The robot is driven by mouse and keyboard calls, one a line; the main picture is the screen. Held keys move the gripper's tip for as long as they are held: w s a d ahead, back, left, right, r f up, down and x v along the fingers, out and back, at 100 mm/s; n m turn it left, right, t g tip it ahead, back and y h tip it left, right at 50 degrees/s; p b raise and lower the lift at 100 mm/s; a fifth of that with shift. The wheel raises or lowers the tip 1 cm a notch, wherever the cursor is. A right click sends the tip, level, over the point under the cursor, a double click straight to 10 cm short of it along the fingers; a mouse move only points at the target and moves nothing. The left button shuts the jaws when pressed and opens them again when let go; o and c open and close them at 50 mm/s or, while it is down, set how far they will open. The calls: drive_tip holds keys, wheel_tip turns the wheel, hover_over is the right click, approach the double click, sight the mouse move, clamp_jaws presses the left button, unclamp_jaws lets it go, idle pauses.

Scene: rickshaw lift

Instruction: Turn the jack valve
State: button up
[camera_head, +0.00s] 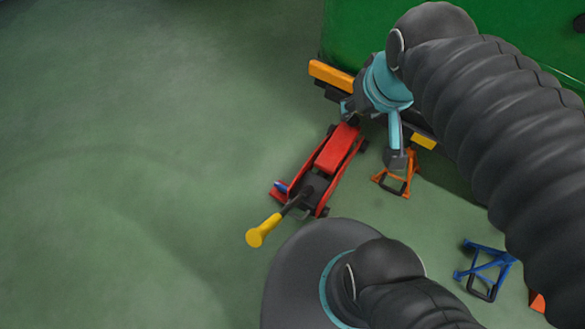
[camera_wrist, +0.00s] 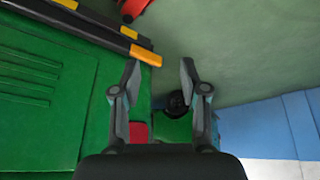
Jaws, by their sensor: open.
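A red floor jack (camera_head: 333,152) stands on the green floor, with its long side running from lower left to upper right in the head view. Its dark handle ends in a yellow grip (camera_head: 263,230). A small blue part (camera_head: 281,187), which looks like the valve, sits on the jack's left side near the handle base. My gripper (camera_head: 372,137) is open and empty, above and to the right of the jack's far end, away from the blue part. In the wrist view its open fingers (camera_wrist: 161,67) have nothing between them; a red piece (camera_wrist: 132,9) shows at the top edge.
The green vehicle (camera_head: 350,35) with a yellow-and-black bumper (camera_head: 331,74) is beside my gripper. An orange jack stand (camera_head: 383,180) is right of the jack, and a blue one (camera_head: 484,270) is at the lower right. The floor left of the jack is clear.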

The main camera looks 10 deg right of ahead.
drive_tip(key=w+a+f+n+g+b, duration=0.3)
drive_tip(key=w+f, duration=0.4)
drive_tip(key=w, duration=0.6)
drive_tip(key=n+g+h+b, duration=0.2)
drive_tip(key=n+g+h, duration=0.25)
drive_tip(key=n, duration=0.25)
hover_over(281, 185)
drive_tip(key=w+a, duration=0.3)
drive_tip(key=a, duration=0.1)
wheel_tip(281, 185, down, 46)
drive_tip(key=shift+g+y, duration=0.25)
drive_tip(key=shift+y, duration=0.3)
drive_tip(key=x, duration=1.2)
drive_tip(key=shift+d+f, duration=0.15)
drive_tip(key=shift+f, duration=0.1)
clamp_jaws()
